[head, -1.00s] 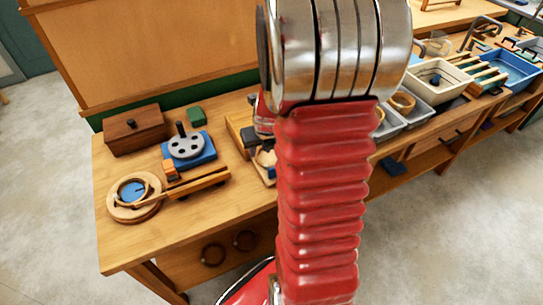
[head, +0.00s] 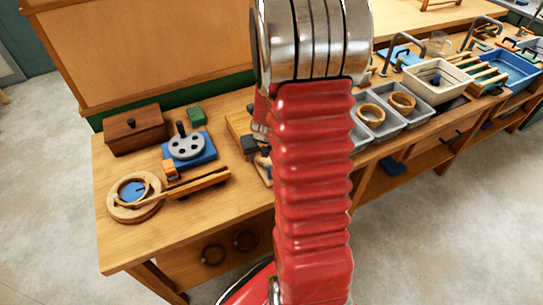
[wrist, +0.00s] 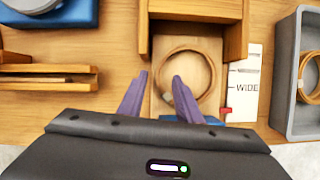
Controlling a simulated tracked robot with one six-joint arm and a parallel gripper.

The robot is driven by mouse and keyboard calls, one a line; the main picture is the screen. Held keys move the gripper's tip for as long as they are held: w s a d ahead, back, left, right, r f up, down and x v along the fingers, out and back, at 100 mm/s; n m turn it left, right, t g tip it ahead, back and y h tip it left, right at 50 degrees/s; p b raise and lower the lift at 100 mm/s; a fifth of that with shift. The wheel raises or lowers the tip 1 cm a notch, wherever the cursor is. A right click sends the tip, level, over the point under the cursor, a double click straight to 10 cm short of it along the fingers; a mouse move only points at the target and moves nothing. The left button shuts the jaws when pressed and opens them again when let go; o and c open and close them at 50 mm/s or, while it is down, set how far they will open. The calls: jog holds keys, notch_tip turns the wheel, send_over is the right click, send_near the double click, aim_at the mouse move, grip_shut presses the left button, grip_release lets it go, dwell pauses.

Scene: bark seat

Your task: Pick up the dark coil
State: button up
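In the wrist view, a thin tan-brown coil (wrist: 186,75) lies flat on a pale board inside a wooden frame. My gripper (wrist: 159,78) is open and empty, its two purple fingers pointing at the coil's left part. I cannot tell the height between fingers and coil. A lighter tan coil (wrist: 312,76) lies in a grey tray at the right edge. In the head view, two dark rings (head: 213,255) show below the bench top. I cannot tell which one is the dark coil. My arm hides the gripper in the head view.
Grey trays (head: 415,116) hold tan coils right of my arm. The wooden frame's posts (wrist: 236,38) stand near the fingers. A card marked WIDE (wrist: 243,85) lies beside it. A blue block with a grey disc (head: 187,147) and a wooden box (head: 134,130) stand left.

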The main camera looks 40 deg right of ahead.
jog(key=shift+x, duration=1.3)
jog(key=shift+c, duration=0.4)
grip_shut()
